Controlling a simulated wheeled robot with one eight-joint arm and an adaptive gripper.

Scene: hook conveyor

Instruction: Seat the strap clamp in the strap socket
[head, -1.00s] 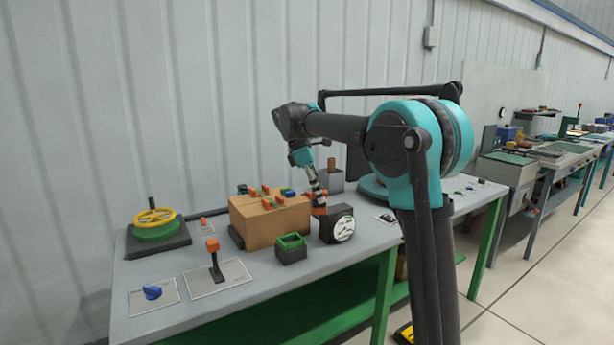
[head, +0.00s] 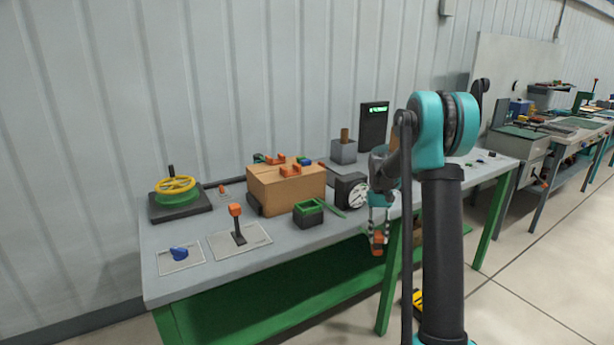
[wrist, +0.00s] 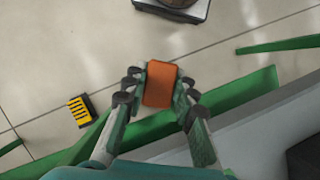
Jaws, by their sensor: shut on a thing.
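My gripper (head: 377,238) is shut on an orange block (wrist: 160,84), which I take to be the strap clamp. In the wrist view the block sits between both fingers of my gripper (wrist: 158,92). In the head view the gripper points down, in front of the table's front edge, and the orange block (head: 378,249) shows at its tips. A dark block with a green rim and an open top (head: 308,212) stands on the table left of my gripper; it may be the strap socket, but I cannot tell for sure.
A cardboard box (head: 285,190) with orange pieces on top stands behind the green-rimmed block. A dark gauge box (head: 351,190) stands between that block and my arm. An orange-topped lever (head: 237,222) and a yellow wheel (head: 175,186) are further left. The floor (head: 520,270) at right is clear.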

